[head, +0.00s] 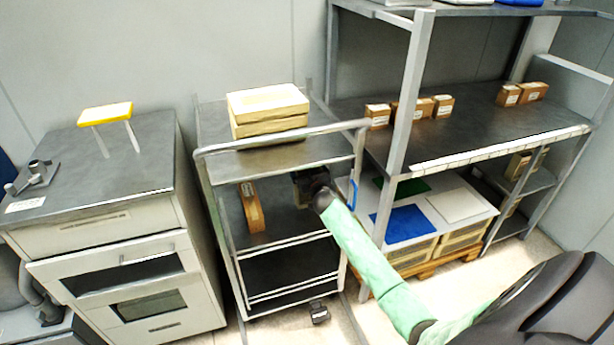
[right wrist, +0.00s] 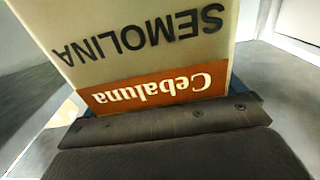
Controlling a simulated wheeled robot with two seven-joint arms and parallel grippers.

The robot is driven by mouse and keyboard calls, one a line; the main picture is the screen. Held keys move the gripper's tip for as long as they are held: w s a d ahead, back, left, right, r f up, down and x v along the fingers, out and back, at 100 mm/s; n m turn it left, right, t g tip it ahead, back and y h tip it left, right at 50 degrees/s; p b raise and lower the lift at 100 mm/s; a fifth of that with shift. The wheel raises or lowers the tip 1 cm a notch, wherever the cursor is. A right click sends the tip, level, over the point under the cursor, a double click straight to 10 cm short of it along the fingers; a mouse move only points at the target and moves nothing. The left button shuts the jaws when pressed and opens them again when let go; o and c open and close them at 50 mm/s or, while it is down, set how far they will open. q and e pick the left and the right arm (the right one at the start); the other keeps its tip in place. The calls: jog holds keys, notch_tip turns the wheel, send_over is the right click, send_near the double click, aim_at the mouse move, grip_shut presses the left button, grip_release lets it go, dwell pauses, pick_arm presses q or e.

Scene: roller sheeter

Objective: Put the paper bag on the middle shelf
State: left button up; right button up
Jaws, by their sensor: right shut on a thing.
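In the right wrist view a pale paper bag (right wrist: 140,25) with an orange band reads "SEMOLINA" and "Cebaluna" upside down. It is held against the dark jaw of my right gripper (right wrist: 165,120). In the head view my right gripper (head: 310,185) reaches in from the right under the top shelf of the metal cart, at the right side of the middle shelf (head: 285,222). The gripper is shut on the bag. I cannot make out the bag there; it seems hidden by the gripper and the top shelf. My left gripper is not in view.
A brown upright item (head: 250,207) stands on the left of the middle shelf. Cream packages (head: 268,112) are stacked on the top shelf. The cart's rail (head: 285,138) runs above the arm. A rack (head: 450,130) with small boxes stands right, a drawer cabinet (head: 100,215) left.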

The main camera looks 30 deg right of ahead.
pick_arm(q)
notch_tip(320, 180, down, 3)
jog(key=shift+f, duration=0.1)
pick_arm(e)
notch_tip(320, 180, down, 3)
jog(key=shift+r, duration=0.1)
jog(key=o, duration=1.7)
jog(key=shift+f, duration=0.25)
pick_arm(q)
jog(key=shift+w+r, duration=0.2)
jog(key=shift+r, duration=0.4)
pick_arm(e)
jog(key=shift+s+r, duration=0.1)
